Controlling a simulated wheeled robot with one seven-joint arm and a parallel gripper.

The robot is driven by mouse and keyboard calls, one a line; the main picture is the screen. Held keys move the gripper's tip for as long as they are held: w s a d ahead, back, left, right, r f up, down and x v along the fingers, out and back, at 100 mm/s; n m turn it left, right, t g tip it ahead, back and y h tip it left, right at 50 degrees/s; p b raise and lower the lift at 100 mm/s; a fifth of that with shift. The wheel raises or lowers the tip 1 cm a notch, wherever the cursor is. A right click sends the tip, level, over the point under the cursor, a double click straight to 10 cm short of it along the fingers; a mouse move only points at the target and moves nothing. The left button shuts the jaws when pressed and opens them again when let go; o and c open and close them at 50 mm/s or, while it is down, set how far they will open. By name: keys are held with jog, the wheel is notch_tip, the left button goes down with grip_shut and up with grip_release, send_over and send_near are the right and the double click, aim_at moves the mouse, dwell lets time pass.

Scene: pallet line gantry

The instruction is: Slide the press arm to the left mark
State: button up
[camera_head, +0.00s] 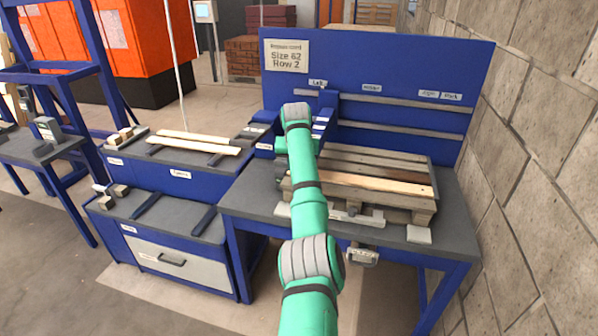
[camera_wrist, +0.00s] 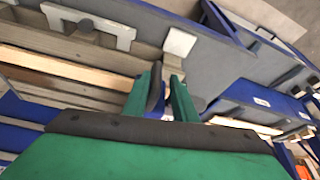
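The press arm (camera_head: 328,108) is a blue upright piece at the rails of the blue back panel (camera_head: 400,70). It stands close to the "Left" label (camera_head: 318,83), left of the middle and right labels. My arm's wrist covers part of it. My gripper (camera_wrist: 167,82) shows in the wrist view with two green fingers apart and a gap between them. In the head view my wrist hides the contact area.
A wooden pallet (camera_head: 385,185) lies on the bench (camera_head: 455,215), right of my arm. A white block (camera_head: 419,234) sits at its front edge. A lower side bench (camera_head: 185,155) with wood strips stands left. A block wall (camera_head: 545,150) bounds the right side.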

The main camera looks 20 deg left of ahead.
jog(key=shift+o, duration=0.2)
jog(key=shift+d, duration=0.1)
jog(key=v, duration=1)
jog(key=shift+s+r, duration=0.2)
jog(key=shift+r, duration=0.15)
